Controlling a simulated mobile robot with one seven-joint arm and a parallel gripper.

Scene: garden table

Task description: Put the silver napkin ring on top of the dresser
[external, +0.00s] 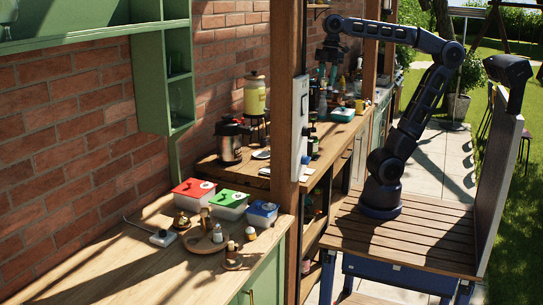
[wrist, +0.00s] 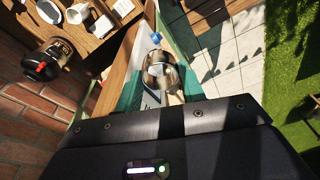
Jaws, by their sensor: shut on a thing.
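The silver napkin ring (wrist: 158,73) shows in the wrist view as a shiny metal band between the two teal fingers. My gripper (wrist: 160,84) is shut on it and holds it up off any surface. In the external view my gripper (external: 327,76) hangs fingers-down over the far part of the worktops, beyond the wooden post; the ring is too small to make out there. No piece is clearly marked as the dresser. A green wall unit (external: 150,85) with shelves hangs at the left, and a green cabinet with a wooden top (external: 105,270) stands below it.
A wooden post (external: 287,100) stands between the near and far worktops. Red, green and blue lidded boxes (external: 229,199) and small wooden items crowd the near worktop's back end; its front is clear. A dark pot (external: 229,143) and yellow jar (external: 254,95) stand farther on.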

